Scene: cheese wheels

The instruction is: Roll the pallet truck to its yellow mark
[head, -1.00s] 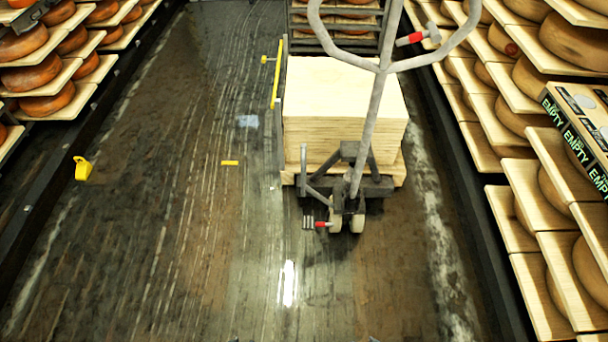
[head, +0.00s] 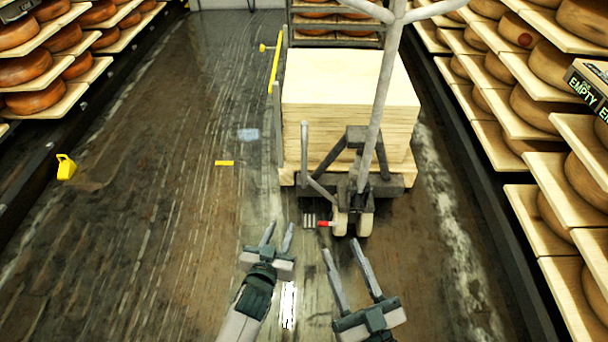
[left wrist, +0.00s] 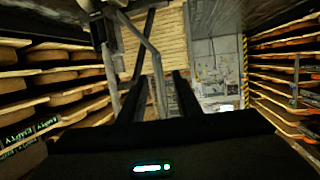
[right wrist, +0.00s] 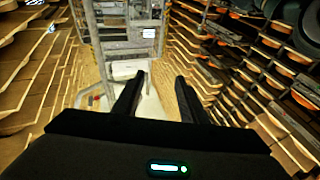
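The pallet truck (head: 358,190) stands ahead, right of centre, loaded with a stack of pale boards (head: 347,115). Its grey handle (head: 382,90) rises upward and its top runs out of the head view. A short yellow mark (head: 224,163) lies on the floor left of the truck. My left gripper (head: 277,236) is open and empty, in front of the truck and to its left. My right gripper (head: 345,258) is open and empty, just in front of the truck's wheels. Both grippers' fingers also show apart in the left wrist view (left wrist: 158,92) and the right wrist view (right wrist: 160,85).
Cheese shelves line the left (head: 45,70) and right (head: 545,120). A yellow bar on a post (head: 274,75) stands beside the load's left side. A yellow object (head: 66,167) is by the left shelf. A rack (head: 335,25) stands behind.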

